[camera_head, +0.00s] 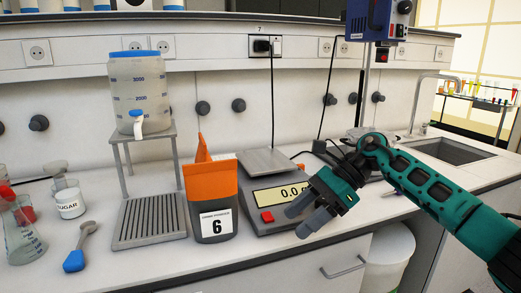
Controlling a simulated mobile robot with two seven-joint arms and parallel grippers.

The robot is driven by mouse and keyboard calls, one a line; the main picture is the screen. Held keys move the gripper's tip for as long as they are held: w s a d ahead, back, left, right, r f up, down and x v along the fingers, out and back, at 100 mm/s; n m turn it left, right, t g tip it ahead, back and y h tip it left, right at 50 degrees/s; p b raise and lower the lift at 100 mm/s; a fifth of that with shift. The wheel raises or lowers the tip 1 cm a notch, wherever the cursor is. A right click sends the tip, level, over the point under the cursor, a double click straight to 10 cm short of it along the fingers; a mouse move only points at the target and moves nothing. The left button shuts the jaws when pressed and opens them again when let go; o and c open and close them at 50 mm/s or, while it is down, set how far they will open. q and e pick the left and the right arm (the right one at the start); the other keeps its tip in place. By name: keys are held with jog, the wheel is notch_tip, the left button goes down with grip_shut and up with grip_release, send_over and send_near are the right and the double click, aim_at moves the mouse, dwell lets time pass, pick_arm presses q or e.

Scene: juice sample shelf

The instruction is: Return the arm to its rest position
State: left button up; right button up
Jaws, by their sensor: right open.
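My right arm comes in from the right, teal and black. Its right gripper (307,217) is open and empty, with grey fingers pointing down and left in front of the scale (268,162), over the counter's front part. It hides part of the scale's right side. An orange and grey pouch (211,196) labelled 6 stands upright to the left of the gripper, apart from it. My left gripper does not show.
A drink dispenser (139,92) stands on a metal stand over a drip grate (149,221). A sink (452,151) is at the right. The counter's front edge is clear.

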jog(key=s+a+f+m+t+y+p, duration=0.1)
jog(key=s+a+f+m+t+y, duration=0.15)
jog(key=a+m+y, duration=0.3)
jog(key=s+a+f+m+t+y, duration=0.1)
jog(key=s+a+m+t+y, duration=0.15)
jog(key=a+m+y, duration=0.35)
jog(key=s+d+f+m+t+h, duration=0.2)
jog(key=d+f+m+t+h, duration=0.25)
jog(key=m, duration=0.55)
jog(key=s+d+f+m+t+h+p, duration=0.1)
jog(key=d+f+m+t+h, duration=0.3)
jog(key=m, duration=0.6)
jog(key=s+d+f+m+t+h, duration=0.2)
jog(key=d+f+m+t+h, duration=0.15)
jog(key=m+t, duration=0.45)
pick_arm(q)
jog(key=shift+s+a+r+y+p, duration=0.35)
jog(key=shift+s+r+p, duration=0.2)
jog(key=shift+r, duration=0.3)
pick_arm(e)
jog(key=s+d+f+m+g+h, duration=0.3)
jog(key=s+d+f+m+g, duration=0.1)
jog(key=s+f+m, duration=0.2)
jog(key=s+d+f+m+g+h, duration=0.4)
jog(key=s+f+m, duration=0.1)
jog(key=s+m, duration=0.3)
jog(key=shift+s+d+f, duration=0.25)
jog(key=shift+d+f, duration=0.15)
